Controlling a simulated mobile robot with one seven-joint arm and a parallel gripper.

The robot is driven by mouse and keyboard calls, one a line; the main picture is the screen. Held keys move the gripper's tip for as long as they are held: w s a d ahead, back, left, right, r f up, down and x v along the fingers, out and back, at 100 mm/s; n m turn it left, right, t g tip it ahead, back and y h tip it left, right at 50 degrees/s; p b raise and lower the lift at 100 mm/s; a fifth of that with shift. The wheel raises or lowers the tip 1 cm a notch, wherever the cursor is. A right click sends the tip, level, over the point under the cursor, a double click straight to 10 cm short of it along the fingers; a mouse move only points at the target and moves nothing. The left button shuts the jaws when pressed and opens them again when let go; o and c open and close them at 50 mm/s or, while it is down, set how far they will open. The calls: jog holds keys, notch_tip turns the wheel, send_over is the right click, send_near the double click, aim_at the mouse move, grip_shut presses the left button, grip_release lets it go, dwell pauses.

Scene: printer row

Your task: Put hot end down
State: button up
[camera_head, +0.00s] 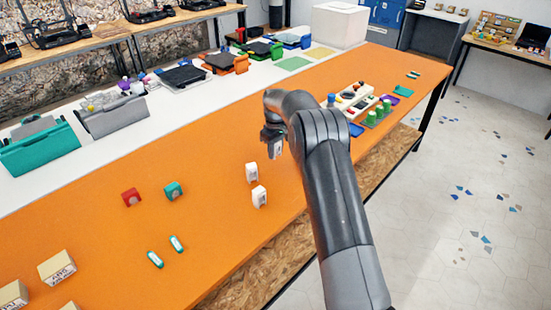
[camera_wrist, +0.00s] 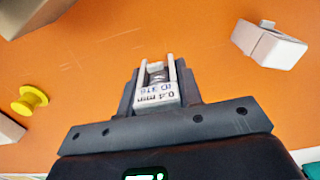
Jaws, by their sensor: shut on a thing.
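My gripper (camera_head: 273,145) hangs above the orange bench (camera_head: 215,215), near its middle. In the wrist view, my gripper (camera_wrist: 157,76) is shut on the hot end (camera_wrist: 156,94), a small pale block with a printed label that seems to read "0.4 mm". In the head view the hot end (camera_head: 278,150) shows only as a small light patch at the fingers, and its lower end is hard to make out. The bench surface beneath shows as plain orange in the wrist view; I cannot tell the exact height above it.
Bare orange surface lies between.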

aim_at(275, 164)
jog(key=shift+f, duration=1.9)
jog(key=shift+f, duration=0.15)
jog(key=o, duration=1)
